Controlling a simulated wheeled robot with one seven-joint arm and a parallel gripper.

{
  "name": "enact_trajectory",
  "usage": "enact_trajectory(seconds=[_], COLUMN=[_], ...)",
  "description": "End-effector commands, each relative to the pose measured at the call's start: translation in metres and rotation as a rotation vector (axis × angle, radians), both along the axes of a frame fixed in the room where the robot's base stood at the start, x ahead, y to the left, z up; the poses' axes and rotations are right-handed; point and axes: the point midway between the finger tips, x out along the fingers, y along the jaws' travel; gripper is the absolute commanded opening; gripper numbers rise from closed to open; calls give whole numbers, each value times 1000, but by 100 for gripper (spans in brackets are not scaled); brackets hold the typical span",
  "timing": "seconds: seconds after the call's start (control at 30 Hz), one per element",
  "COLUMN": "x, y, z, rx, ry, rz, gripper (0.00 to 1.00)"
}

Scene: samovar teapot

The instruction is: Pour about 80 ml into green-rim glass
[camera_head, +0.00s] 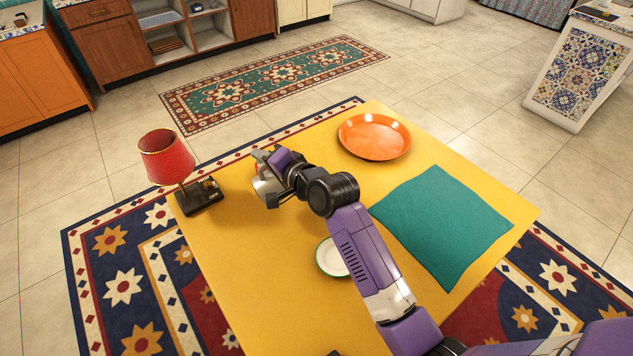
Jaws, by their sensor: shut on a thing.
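My gripper (268,168) is at the far left part of the yellow table, shut on a small white and red vessel (264,186). The vessel is mostly hidden by my gripper, so its spout, handle and tilt cannot be made out; it may be the teapot. A round white piece with a green rim (330,259) stands near the table's middle, partly hidden behind my purple arm. From this angle I cannot tell whether it is a glass or a saucer. My gripper is apart from it, farther back and to the left. No pouring stream shows.
The yellow table (240,270) carries an orange plate (374,137) at the back and a teal cloth (442,225) on the right. A red-shaded lamp (167,158) with a black base stands at the left edge, close to my gripper. The front left tabletop is mostly clear.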

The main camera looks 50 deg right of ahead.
Motion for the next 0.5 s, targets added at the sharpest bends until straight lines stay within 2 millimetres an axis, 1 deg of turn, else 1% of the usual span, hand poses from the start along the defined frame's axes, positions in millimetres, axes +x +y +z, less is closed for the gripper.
enact_trajectory(seconds=[0.5], x=[-1], y=[-3], z=[5], rx=[26], ry=[-14], rz=[-1], gripper=[0])
